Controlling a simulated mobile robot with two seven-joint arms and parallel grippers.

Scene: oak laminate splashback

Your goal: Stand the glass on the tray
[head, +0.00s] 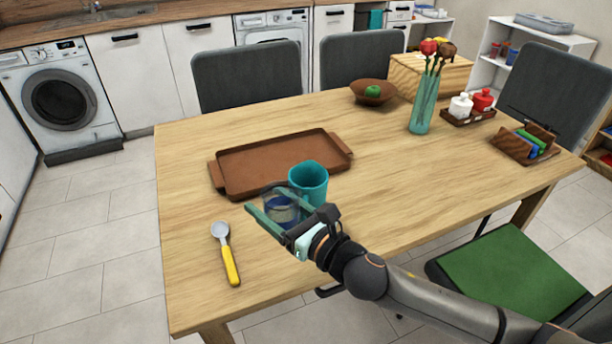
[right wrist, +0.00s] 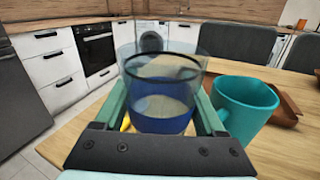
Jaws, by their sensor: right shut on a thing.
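A clear glass (head: 281,207) with a blue lower part is between the fingers of my right gripper (head: 272,212), at the front of the wooden table. My right gripper is shut on it. In the right wrist view the glass (right wrist: 163,95) stands upright between the two green fingers (right wrist: 165,115). The brown tray (head: 270,164) lies flat on the table just behind it, with its surface bare. I cannot tell whether the glass touches the table. My left gripper is not in view.
A teal mug (head: 309,184) stands close beside the glass, by the tray's front edge; it also shows in the right wrist view (right wrist: 243,104). A spoon with a yellow handle (head: 230,262) lies to the left. A bowl (head: 373,91) and a flower vase (head: 424,103) stand further back.

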